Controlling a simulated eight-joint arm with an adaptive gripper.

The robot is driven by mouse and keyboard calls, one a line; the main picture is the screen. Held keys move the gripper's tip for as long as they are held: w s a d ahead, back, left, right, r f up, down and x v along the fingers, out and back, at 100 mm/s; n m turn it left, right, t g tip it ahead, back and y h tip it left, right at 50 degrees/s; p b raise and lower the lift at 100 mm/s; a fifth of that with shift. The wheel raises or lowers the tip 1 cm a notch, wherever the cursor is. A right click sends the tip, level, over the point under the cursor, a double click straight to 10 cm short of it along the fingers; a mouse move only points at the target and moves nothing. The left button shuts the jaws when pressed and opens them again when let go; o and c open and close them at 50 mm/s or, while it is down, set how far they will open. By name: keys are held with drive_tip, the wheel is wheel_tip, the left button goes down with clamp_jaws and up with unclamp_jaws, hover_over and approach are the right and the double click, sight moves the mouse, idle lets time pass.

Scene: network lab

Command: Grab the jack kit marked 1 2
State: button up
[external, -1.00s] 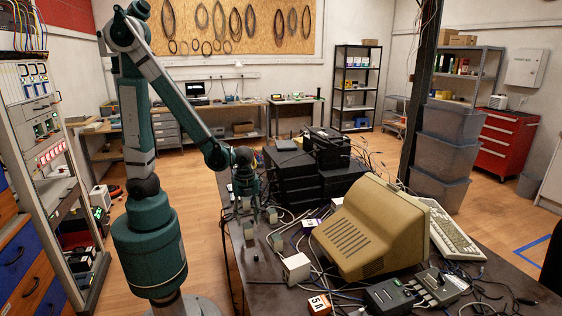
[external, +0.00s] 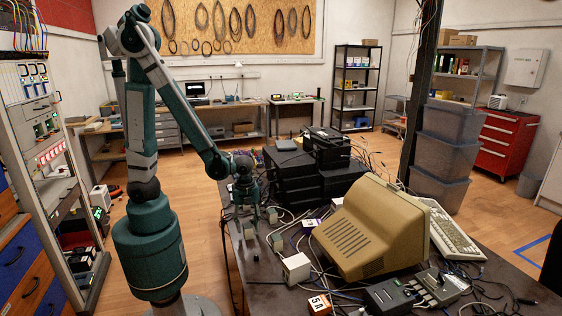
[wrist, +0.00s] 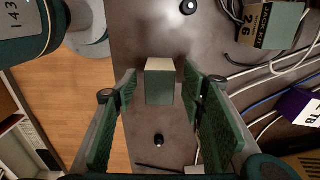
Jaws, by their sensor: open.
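No label reading 1 2 is legible in these views. In the wrist view a small grey-green box with a beige top (wrist: 160,88) lies between the spread fingers of my gripper (wrist: 160,76); no mark shows on it. My gripper is open and a gap shows on each side of the box. In the external view my gripper (external: 246,203) is low over the left side of the dark table, among small grey-green boxes.
A purple box with a white label (wrist: 300,105) and loose cables lie right of my gripper. A black stack (external: 292,180) stands behind.

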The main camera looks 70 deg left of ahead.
drive_tip(key=shift+f+b, duration=0.35)
drive_tip(key=shift+f, duration=1.05)
drive_tip(key=c, duration=1)
